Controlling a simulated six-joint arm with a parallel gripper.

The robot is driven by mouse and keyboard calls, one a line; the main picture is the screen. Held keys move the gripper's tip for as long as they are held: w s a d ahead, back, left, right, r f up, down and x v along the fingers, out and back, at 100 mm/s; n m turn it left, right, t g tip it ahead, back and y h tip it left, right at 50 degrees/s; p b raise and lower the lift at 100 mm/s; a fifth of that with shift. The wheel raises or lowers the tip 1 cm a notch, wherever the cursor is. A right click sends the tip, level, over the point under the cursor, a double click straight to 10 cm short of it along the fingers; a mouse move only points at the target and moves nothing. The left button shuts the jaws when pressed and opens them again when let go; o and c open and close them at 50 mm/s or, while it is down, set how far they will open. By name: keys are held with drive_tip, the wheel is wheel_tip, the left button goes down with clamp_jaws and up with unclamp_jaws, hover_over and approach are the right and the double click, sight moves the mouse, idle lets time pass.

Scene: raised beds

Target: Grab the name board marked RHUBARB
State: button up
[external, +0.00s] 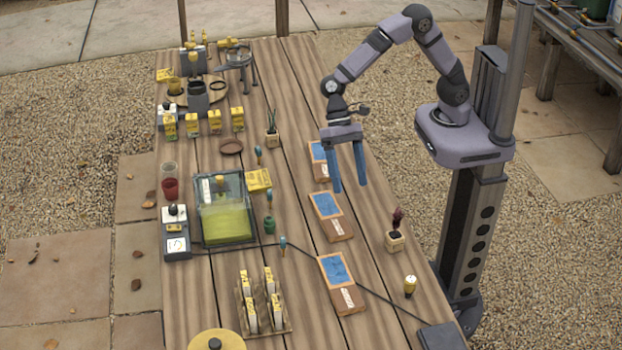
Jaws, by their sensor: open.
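Three wooden boards with blue panels and small pale labels lie in a row along the right part of the table: a far board (319,152), a middle board (326,205) and a near board (336,270). The lettering is too small to read, so I cannot tell which is marked RHUBARB. My gripper (349,187) points down with its two blue fingers apart and nothing between them. It appears above and to the right of the far board, partly covering it, and farther back than the middle board.
A potted dark red plant (396,236) and a yellow-topped shaker (410,286) stand right of the boards. A black cable (378,297) runs past the near board to a dark box (442,337). A clear-lidded case (224,208) and a rack (263,302) stand left.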

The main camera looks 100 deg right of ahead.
sight(339, 277)
drive_tip(key=w+a+f+m+y+b, duration=0.2)
drive_tip(key=w+a+f+b, duration=0.1)
drive_tip(key=a+b, duration=0.1)
drive_tip(key=w+a+f+m+y+b, duration=0.2)
drive_tip(key=w+a+f+b, duration=0.1)
drive_tip(key=a, duration=0.3)
drive_tip(key=w+a+f+m+y+b, duration=0.2)
drive_tip(key=w+a+f+b, duration=0.1)
drive_tip(key=a+b, duration=0.2)
drive_tip(key=shift+w+a+f, duration=0.1)
drive_tip(key=shift+a+f, duration=0.2)
drive_tip(key=shift+f, duration=0.1)
drive_tip(key=shift+w+a+m, duration=0.2)
drive_tip(key=shift+a+m, duration=0.15)
drive_tip(key=shift+m, duration=0.05)
drive_tip(key=shift+r+p+x, duration=0.2)
drive_tip(key=shift+x, duration=1.65)
drive_tip(key=shift+r+p+x, duration=0.2)
drive_tip(key=shift+x, duration=1.6)
drive_tip(key=shift+s+a+y, duration=0.15)
drive_tip(key=shift+a+y, duration=0.05)
drive_tip(key=shift+y, duration=0.1)
drive_tip(key=c, duration=1.2)
